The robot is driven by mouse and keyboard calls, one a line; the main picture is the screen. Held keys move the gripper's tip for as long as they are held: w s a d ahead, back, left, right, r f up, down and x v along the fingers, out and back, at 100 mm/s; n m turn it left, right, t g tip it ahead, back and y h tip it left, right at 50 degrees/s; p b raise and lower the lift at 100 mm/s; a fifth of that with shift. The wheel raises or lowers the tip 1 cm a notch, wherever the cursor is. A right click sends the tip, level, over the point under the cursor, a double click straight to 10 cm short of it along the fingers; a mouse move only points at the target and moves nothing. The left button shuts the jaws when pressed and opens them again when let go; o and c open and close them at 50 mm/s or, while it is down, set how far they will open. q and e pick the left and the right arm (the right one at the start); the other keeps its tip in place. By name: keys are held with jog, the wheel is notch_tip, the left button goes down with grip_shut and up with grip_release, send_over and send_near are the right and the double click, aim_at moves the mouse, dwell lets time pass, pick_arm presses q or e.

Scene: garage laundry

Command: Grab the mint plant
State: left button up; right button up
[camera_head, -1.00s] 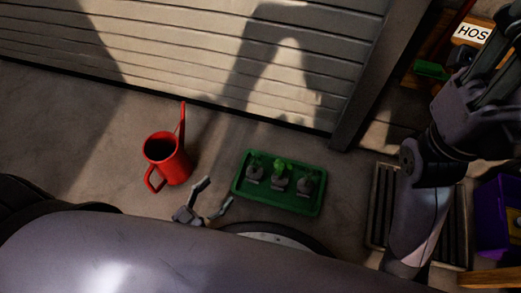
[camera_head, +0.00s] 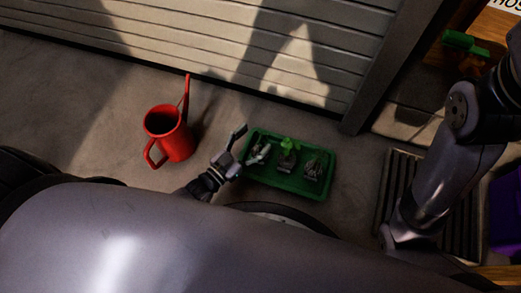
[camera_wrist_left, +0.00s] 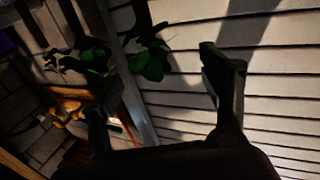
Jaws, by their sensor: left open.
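A green tray (camera_head: 318,192) on the floor holds three small potted plants. The middle plant (camera_head: 288,155) has bright green leaves; the left plant (camera_head: 262,146) and right plant (camera_head: 317,166) look darker. I cannot tell which is the mint. My left gripper (camera_head: 254,142) is open at the tray's left end, its fingers spread beside the left plant and partly covering it. Whether they touch it is unclear. In the left wrist view, green leaves (camera_wrist_left: 150,66) show between the dark fingers, with more leaves farther left. My right gripper is out of view.
A red watering can (camera_head: 173,142) stands on the floor left of the tray. A ribbed shutter door (camera_head: 200,45) closes off the back. A slatted grate (camera_head: 400,175) lies to the right, near a purple box (camera_head: 506,212). Bare floor surrounds the can.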

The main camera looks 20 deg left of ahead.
pick_arm(q)
jog(key=b+x, duration=0.1)
jog(key=x, duration=0.2)
jog(key=shift+w+d+f, duration=0.1)
jog(key=shift+d, duration=0.1)
jog(key=shift+c, duration=0.5)
grip_shut()
dwell(0.4)
